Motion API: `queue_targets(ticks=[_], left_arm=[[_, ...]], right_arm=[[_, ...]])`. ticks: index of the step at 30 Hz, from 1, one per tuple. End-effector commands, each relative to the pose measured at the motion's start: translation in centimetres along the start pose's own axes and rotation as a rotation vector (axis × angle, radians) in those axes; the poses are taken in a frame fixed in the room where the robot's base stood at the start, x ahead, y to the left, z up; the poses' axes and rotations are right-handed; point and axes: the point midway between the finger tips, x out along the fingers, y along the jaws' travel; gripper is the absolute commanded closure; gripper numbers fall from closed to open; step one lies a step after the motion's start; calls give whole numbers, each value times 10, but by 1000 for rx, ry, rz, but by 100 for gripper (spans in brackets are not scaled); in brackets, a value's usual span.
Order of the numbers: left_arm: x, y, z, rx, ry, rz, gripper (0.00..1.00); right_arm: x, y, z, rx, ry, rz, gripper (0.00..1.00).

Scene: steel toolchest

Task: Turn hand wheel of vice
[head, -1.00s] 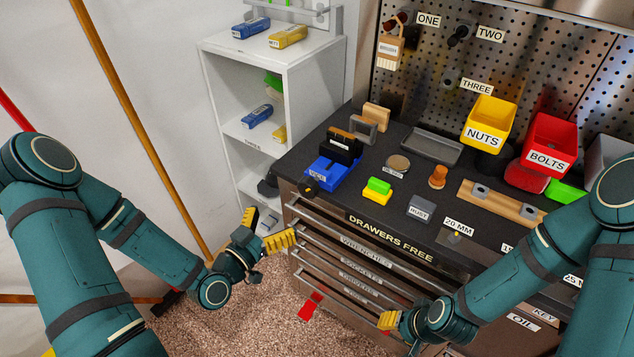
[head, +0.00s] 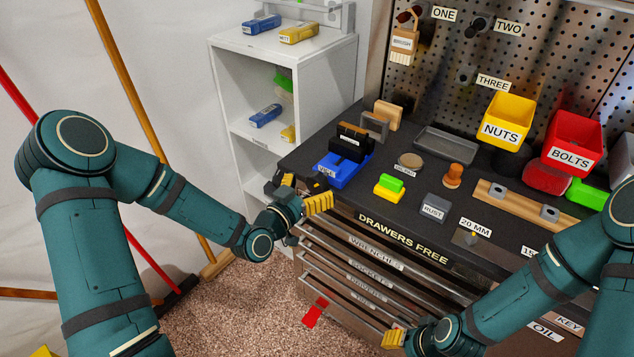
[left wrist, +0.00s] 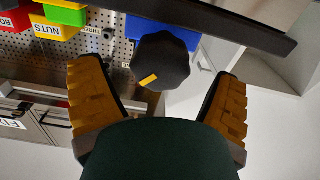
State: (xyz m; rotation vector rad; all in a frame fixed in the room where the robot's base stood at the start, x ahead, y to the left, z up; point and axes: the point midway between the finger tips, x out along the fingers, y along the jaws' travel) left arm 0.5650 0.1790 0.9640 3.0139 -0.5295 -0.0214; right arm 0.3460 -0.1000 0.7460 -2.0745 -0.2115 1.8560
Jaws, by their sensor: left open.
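The blue vice (head: 348,176) with its black jaws sits at the left front corner of the toolchest top. Its black hand wheel (left wrist: 160,62), with a yellow mark, shows in the left wrist view between my left gripper's two yellow fingers. It sits a little beyond the fingertips' middle, with gaps to both sides. My left gripper (head: 303,192) is open and empty at the front of the vice and partly hides the wheel in the head view. My right gripper (head: 394,340) is low in front of the drawers; its finger opening does not show clearly.
The toolchest's front edge and drawer handles (head: 375,266) lie just right of my left gripper. A white shelf (head: 238,90) stands behind left. A green and yellow block (head: 389,188) and a RUST box (head: 433,208) stand right of the vice.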

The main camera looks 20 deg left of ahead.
Motion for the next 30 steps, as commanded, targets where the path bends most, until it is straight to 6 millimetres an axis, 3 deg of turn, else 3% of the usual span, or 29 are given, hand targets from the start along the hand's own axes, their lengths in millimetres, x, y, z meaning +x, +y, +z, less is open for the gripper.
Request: queue_targets(ticks=[6,17,23,30], left_arm=[[21,0,1,0,-1,1,11],[25,0,0,1,0,0,11],[25,0,0,1,0,0,78],[25,0,1,-3,-1,0,78]], right_arm=[[1,0,0,0,1,0,53],[1,0,0,0,1,0,53],[1,0,0,0,1,0,53],[1,0,0,0,1,0,53]])
